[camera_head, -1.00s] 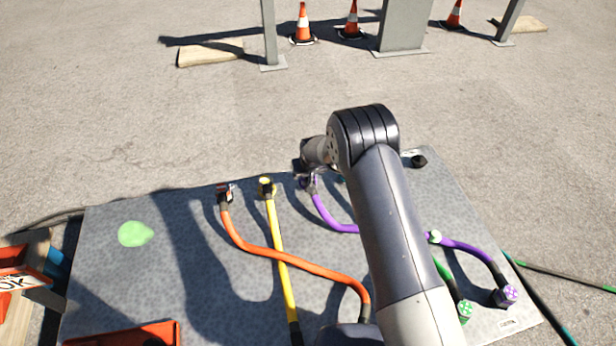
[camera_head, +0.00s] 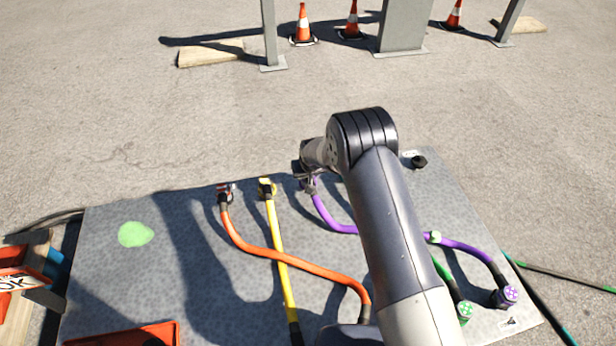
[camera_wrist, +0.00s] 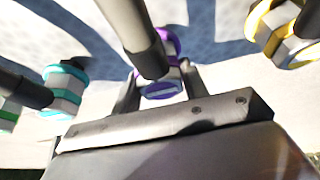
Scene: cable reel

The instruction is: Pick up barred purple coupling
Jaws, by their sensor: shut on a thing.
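The barred purple coupling (camera_wrist: 163,90) is between the two fingers of my gripper (camera_wrist: 162,88) in the wrist view. It has a purple end face with a pale bar and a purple ring behind it. A dark sleeve (camera_wrist: 142,42) runs up from it. In the head view my gripper (camera_head: 309,184) is at the far end of the purple cable (camera_head: 328,220), by the table's back edge. My arm hides part of this cable. My gripper is shut on the coupling. I cannot tell whether the coupling is clear of the surface.
A yellow coupling (camera_head: 266,188) and an orange cable's end (camera_head: 226,192) are left of my gripper. A teal-ringed coupling (camera_wrist: 64,90) is close by in the wrist view. Purple (camera_head: 506,296) and green (camera_head: 464,311) ends lie front right. The table's left part has free room.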

